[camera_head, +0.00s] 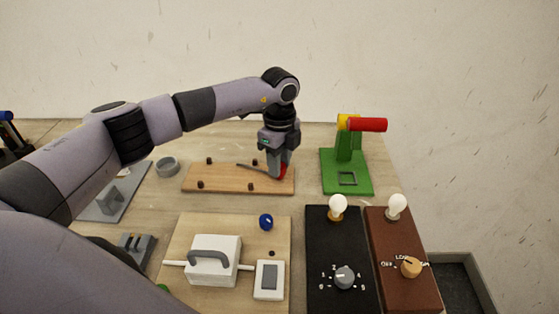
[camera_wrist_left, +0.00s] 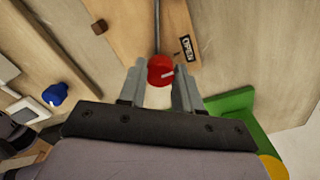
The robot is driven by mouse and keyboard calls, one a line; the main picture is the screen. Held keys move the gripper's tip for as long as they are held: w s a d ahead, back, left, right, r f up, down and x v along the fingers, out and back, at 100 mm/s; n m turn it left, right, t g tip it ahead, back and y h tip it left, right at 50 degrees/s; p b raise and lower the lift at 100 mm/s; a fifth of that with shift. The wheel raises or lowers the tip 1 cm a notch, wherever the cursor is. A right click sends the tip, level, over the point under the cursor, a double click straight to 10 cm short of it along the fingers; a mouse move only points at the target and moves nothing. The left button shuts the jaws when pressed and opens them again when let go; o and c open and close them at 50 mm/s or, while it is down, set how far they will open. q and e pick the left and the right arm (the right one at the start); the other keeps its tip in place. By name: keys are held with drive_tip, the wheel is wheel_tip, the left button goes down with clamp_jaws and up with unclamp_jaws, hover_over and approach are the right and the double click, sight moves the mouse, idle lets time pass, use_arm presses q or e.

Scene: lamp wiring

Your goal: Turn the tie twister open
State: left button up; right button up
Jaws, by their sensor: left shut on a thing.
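The tie twister is a round red knob (camera_wrist_left: 160,70) with a white pointer mark, at the right end of a wooden board (camera_head: 215,185). In the head view the red knob (camera_head: 283,172) shows beside my fingertips. My left gripper (camera_head: 275,172) points down there and is shut on the knob. In the left wrist view my two grey fingers (camera_wrist_left: 160,85) stand on either side of it. A label reading "OPEN" (camera_wrist_left: 187,48) sits on the board near the knob. The white mark points to the right in that view, not straight at the label.
A dark cable (camera_head: 252,167) runs along the board to the knob, among small brown pegs. A green stand with a red handle (camera_head: 368,124) stands close on the right. A white box with a grey handle (camera_head: 213,262), a blue knob (camera_head: 266,221) and two bulb panels are in front.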

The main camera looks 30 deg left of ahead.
use_arm(q)
drive_tip(key=o, duration=1)
drive_tip(key=shift+o, duration=0.2)
drive_tip(key=shift+r+b, duration=0.65)
drive_tip(key=shift+r, duration=3)
drive_tip(key=shift+f, duration=0.1)
